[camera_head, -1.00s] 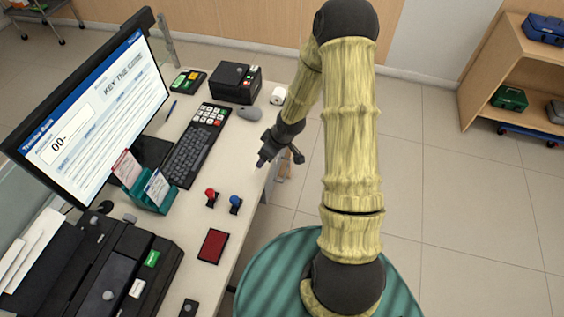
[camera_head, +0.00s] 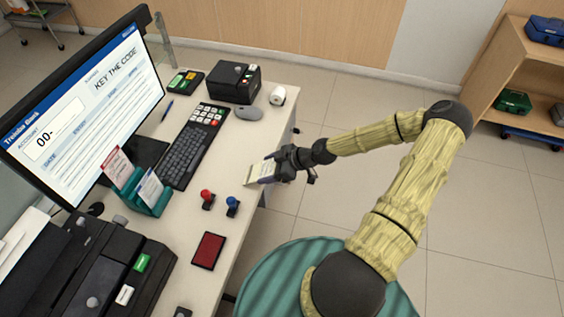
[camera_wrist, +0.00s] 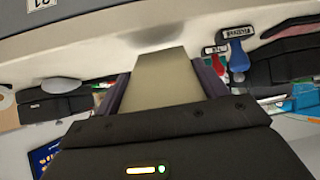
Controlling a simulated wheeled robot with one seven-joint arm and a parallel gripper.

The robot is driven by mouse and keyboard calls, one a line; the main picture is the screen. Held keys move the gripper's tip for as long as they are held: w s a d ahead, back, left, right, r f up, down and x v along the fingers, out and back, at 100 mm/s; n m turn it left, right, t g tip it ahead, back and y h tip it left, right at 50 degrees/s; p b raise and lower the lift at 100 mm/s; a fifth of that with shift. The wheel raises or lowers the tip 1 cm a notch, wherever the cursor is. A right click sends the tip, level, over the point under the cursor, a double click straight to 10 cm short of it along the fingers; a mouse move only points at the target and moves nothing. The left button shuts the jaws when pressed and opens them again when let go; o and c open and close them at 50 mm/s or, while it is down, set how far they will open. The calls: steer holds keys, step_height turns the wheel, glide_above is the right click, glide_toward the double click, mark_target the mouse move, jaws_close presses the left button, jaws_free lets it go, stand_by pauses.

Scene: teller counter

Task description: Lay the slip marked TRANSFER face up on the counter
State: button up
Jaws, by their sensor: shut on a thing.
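My gripper (camera_head: 276,168) is shut on a pale cream slip (camera_head: 258,175) at the counter's right edge, beside the keyboard. In the wrist view the slip (camera_wrist: 165,80) sits between the two dark fingers and shows a plain face with no readable mark. I cannot tell whether it is the TRANSFER slip, or whether it touches the counter. The counter (camera_head: 232,150) is pale and bare around there. A teal holder (camera_head: 158,207) by the monitor has a red-headed slip (camera_head: 118,165) and a blue-headed slip (camera_head: 150,188) standing in it; their words are too small to read.
A red-handled stamp (camera_head: 207,199) and a blue-handled stamp (camera_head: 232,206) stand near the slip, with a red pad (camera_head: 208,250) in front. The keyboard (camera_head: 190,150), mouse (camera_head: 249,113) and black printer (camera_head: 234,81) lie farther back. The monitor (camera_head: 80,90) stands left.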

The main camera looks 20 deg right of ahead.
mark_target(263, 163)
steer(key=shift+w+d+f+t+y+b, duration=0.3)
steer(key=shift+d+f+t+y+b, duration=0.25)
steer(key=shift+y+b, duration=0.45)
steer(key=d+t+b, duration=0.1)
steer(key=w+d+t+y+b, duration=0.1)
steer(key=d, duration=0.1)
steer(key=d+r+m+t+b, duration=0.1)
steer(key=shift+w+d+y+b, duration=0.2)
steer(key=shift+w+y+b, duration=0.1)
steer(key=shift+y+b, duration=0.1)
steer(key=shift+a+f, duration=0.1)
steer(key=shift+f, duration=0.05)
steer(key=shift+w+a+f, duration=0.75)
steer(key=shift+a+f, duration=0.2)
steer(key=shift+a, duration=0.05)
steer(key=shift+w+a+f, duration=0.7)
steer(key=shift+a+f, duration=0.25)
steer(key=shift+a, duration=0.05)
steer(key=shift+f+b+x, duration=0.2)
steer(key=shift+b+x, duration=0.55)
steer(key=shift+x, duration=0.25)
steer(key=o, duration=0.9)
